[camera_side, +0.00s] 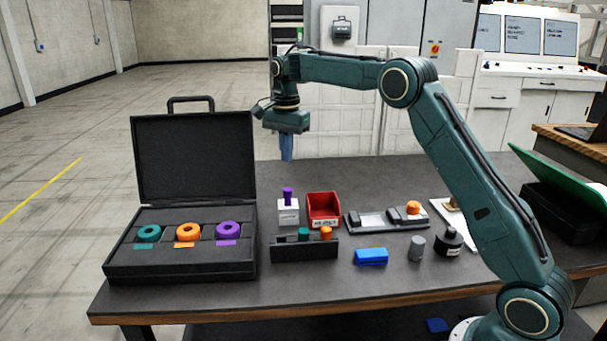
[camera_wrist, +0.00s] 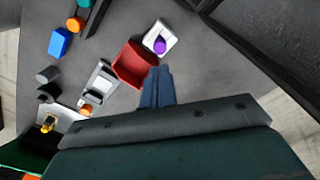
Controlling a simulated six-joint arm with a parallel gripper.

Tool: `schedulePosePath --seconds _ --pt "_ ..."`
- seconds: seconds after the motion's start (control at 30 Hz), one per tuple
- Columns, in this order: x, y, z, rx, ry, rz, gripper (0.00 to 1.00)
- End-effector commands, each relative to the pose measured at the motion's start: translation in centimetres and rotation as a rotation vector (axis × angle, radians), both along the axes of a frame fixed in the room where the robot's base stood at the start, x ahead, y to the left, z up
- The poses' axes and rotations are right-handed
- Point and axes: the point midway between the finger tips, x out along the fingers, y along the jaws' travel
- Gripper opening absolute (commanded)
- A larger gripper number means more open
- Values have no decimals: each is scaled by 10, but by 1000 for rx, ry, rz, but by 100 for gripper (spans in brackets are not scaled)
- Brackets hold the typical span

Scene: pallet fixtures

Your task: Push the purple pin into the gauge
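The purple pin (camera_side: 287,192) stands upright in a white block (camera_side: 288,214), with its upper part showing above the block. In the wrist view, the purple pin (camera_wrist: 160,46) shows as a round top on the white block (camera_wrist: 163,33). A purple ring (camera_side: 229,229) lies in the open black case; the frames do not settle whether the white block or a ring is the gauge. My gripper (camera_side: 286,157) is high above the table, above the white block in the side view and apart from it. Its blue fingers (camera_wrist: 157,72) are together with nothing between them.
A red bin (camera_side: 323,207) stands right beside the white block. A dark rack (camera_side: 304,248) with teal and orange pins is in front. The black case (camera_side: 181,268) is at left, lid raised. A grey fixture tray (camera_side: 385,225) and blue block (camera_side: 371,256) are to the right.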

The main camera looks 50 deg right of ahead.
Motion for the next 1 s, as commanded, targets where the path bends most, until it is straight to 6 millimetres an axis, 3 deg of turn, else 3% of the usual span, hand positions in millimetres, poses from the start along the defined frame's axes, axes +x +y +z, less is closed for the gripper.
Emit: schedulePosePath --seconds 0.37,1.0 --pt "0 0 -3 0 1 0 0" --pt "0 0 -38 0 1 0 0"
